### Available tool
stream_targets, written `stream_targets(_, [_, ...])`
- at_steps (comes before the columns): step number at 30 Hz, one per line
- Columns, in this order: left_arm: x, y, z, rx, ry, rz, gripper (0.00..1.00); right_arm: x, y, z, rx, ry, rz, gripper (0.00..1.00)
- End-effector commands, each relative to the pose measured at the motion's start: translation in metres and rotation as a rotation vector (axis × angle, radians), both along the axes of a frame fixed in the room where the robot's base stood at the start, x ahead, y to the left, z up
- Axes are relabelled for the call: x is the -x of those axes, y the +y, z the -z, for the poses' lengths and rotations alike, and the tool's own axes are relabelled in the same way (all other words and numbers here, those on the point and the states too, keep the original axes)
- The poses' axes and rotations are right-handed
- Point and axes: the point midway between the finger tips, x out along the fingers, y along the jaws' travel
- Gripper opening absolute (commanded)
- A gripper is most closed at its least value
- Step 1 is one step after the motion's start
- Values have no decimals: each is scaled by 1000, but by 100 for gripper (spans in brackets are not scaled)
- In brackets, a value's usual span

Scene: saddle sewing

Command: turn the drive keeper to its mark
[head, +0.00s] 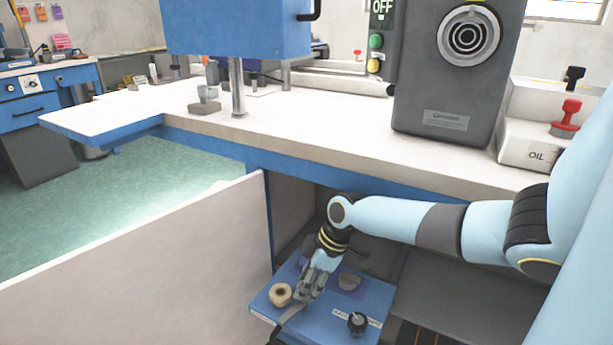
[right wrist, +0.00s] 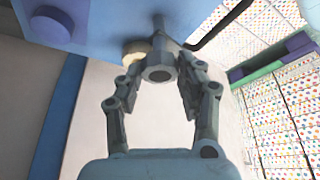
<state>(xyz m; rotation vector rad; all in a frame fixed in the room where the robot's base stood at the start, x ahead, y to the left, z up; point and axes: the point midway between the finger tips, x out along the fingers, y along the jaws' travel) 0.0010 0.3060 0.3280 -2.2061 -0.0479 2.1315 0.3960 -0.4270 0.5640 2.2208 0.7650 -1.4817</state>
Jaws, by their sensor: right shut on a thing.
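My right gripper (head: 306,288) reaches down onto a blue box under the bench in the head view. In the right wrist view the two fingers of my right gripper (right wrist: 160,78) stand on either side of a grey cylindrical piece with a hole in its end (right wrist: 160,66), and the gripper is shut on it. This piece looks like the drive keeper, though its label cannot be read. My gripper hides most of it in the head view. I cannot make out its mark. My left gripper is not in view.
The blue box (head: 335,318) carries a tan round knob (head: 280,294) left of my gripper and a black knob (head: 357,323) to the right. A white panel (head: 150,270) stands at the left. The white benchtop (head: 310,125) lies above my right forearm.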

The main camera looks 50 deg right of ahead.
Motion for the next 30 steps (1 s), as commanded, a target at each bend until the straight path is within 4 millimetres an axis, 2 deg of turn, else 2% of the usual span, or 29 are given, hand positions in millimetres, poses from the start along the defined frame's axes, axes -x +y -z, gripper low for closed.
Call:
stream_targets(9, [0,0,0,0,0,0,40,1,0,1,0,1,-1,0])
stream_targets(10, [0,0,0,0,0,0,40,1,0,1,1,2,0,38])
stream_targets(15, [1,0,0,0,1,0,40,1,0,0,0,1,0,61])
stream_targets(25, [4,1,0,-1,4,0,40,0,-1,-4,1,1,-1,61])
stream_targets(30, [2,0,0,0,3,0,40,0,-1,-30,4,0,-5,61])
